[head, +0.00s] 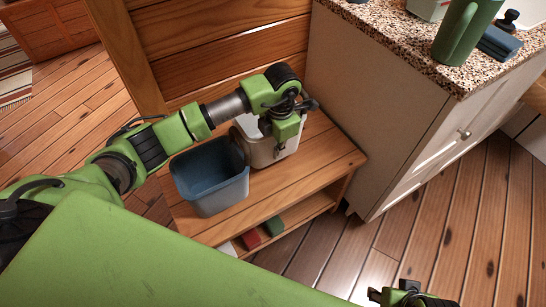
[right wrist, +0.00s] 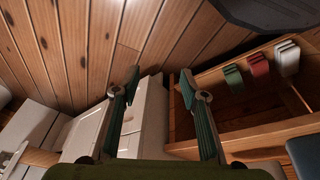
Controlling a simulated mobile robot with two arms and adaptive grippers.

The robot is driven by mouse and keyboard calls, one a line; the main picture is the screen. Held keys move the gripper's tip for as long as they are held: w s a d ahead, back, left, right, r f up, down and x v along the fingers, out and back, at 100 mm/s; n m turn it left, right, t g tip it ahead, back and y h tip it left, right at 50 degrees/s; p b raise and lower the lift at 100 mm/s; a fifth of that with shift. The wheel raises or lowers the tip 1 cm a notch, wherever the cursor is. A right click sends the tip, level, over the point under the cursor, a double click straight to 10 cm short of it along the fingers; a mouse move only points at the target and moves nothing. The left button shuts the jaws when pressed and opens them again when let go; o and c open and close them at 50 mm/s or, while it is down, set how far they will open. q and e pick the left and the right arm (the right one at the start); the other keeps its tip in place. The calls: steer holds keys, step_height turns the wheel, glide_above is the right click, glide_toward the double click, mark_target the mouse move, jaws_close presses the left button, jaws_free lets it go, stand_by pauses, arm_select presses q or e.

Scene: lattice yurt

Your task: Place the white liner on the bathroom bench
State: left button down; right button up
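The white liner (head: 259,152) is an open-topped white bucket on the wooden bench (head: 325,150), right behind a blue-grey bin (head: 209,198). It looks upright, with its base on or very close to the bench top. My left gripper (head: 287,128) is over the liner's right side and points down at its rim. It covers part of the liner, and whether its fingers are closed on the rim cannot be told. My right gripper (right wrist: 158,98) is open and empty; part of it shows at the bottom right of the head view (head: 408,296).
A white cabinet (head: 365,105) with a speckled counter (head: 385,35) stands right of the bench; a green cup (head: 465,35) is on the counter. The bench's lower shelf holds red (right wrist: 259,67), green (right wrist: 233,78) and white (right wrist: 287,58) folded items. Bench front right is bare.

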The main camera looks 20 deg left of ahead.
arm_select(q)
steer(key=shift+a+f, duration=0.25)
steer(key=shift+f, duration=0.05)
steer(key=f, duration=0.2)
steer(key=f+b, duration=0.1)
steer(key=shift+a+f, duration=0.15)
steer(key=shift+a, duration=0.15)
steer(key=shift+f, duration=0.15)
arm_select(e)
steer(key=v, duration=0.3)
steer(key=shift+r, duration=0.25)
arm_select(q)
steer(key=shift+f, duration=0.15)
steer(key=c, duration=2.2)
jaws_free()
steer(key=shift+c, duration=0.2)
